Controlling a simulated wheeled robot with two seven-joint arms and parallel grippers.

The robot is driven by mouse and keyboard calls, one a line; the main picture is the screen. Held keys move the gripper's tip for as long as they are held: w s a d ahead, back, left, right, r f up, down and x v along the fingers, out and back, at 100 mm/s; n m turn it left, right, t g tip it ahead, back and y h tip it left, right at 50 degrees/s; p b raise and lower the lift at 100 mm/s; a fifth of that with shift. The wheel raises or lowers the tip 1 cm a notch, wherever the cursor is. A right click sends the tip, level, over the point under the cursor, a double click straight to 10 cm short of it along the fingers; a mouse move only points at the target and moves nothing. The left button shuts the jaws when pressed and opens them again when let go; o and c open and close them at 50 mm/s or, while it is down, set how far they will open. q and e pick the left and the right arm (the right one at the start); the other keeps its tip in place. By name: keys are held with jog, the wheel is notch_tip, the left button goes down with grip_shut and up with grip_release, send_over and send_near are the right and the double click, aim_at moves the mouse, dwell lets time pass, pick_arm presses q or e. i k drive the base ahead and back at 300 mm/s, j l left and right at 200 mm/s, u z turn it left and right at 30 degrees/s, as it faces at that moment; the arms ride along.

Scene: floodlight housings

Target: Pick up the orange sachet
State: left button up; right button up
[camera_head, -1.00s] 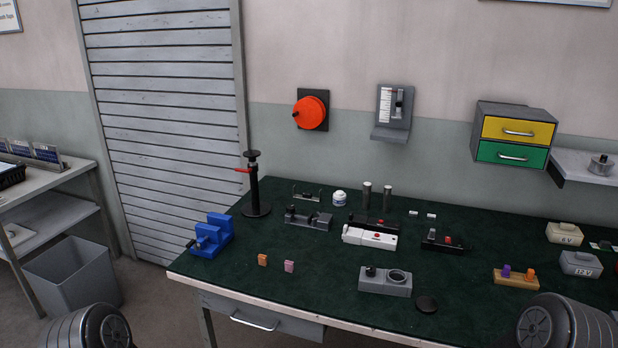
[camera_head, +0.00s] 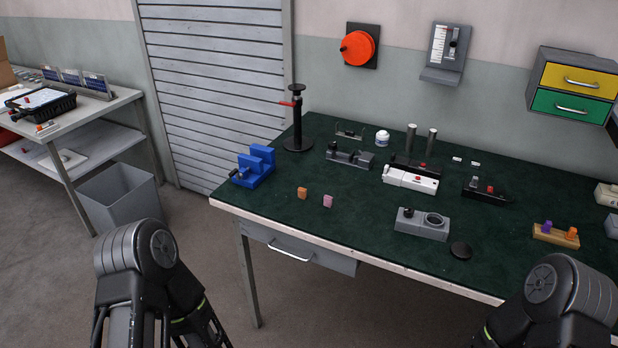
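The orange sachet (camera_head: 302,193) is a small orange block-like packet standing on the dark green table top (camera_head: 285,220), near its front left edge. A similar pink sachet (camera_head: 327,201) stands just to its right, apart from it. My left arm shows at the lower left, in front of the table and well short of the sachet. My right arm shows at the lower right. The fingers of both grippers are out of the picture.
A blue vise (camera_head: 254,167) stands left of the sachets and a black stand (camera_head: 298,125) behind them. A grey fixture (camera_head: 422,224) and a black disc (camera_head: 461,250) lie to the right. A grey bin (camera_head: 120,195) stands on the floor at left. The table around the sachets is clear.

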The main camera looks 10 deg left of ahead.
aim_at(301, 191)
jog(key=j+z, duration=0.2)
jog(key=z, duration=0.25)
jog(key=i+j+z, duration=0.1)
jog(key=z, duration=0.4)
jog(key=j+z, duration=0.3)
jog(key=z, duration=0.15)
jog(key=k+j+z, duration=0.1)
jog(key=j, duration=0.35)
jog(key=k+j+z, duration=0.15)
jog(key=j, duration=0.25)
jog(key=k+j+z, duration=0.1)
jog(key=j, duration=0.35)
jog(key=k+j+z, duration=0.15)
jog(key=j, duration=0.25)
